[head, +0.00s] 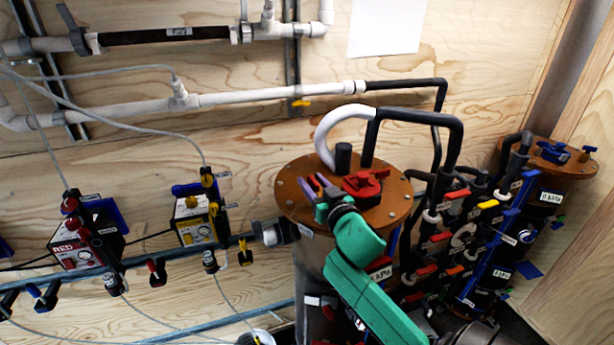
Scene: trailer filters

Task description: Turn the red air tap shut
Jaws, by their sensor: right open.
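A red tap (365,183) sits on the orange round lid (295,205) of a tall filter tank (310,265), beside a black cap and pipe. My right gripper (316,187), at the end of a green arm, is over the left part of this lid, to the left of the red tap. Its purple fingers are apart, with nothing seen between them. I cannot tell how high they are above the lid. My green wrist hides the lid's front part. Other small red handles show on the pipes to the right, such as one red handle (457,194). My left gripper is not in view.
A white hose (325,130) and black pipes (452,140) rise close behind the lid. A second filter tank (575,160) and a crowded valve bank stand at the right. A yellow pump (195,222) and a red-labelled pump (75,250) are at the left. The plywood wall is behind.

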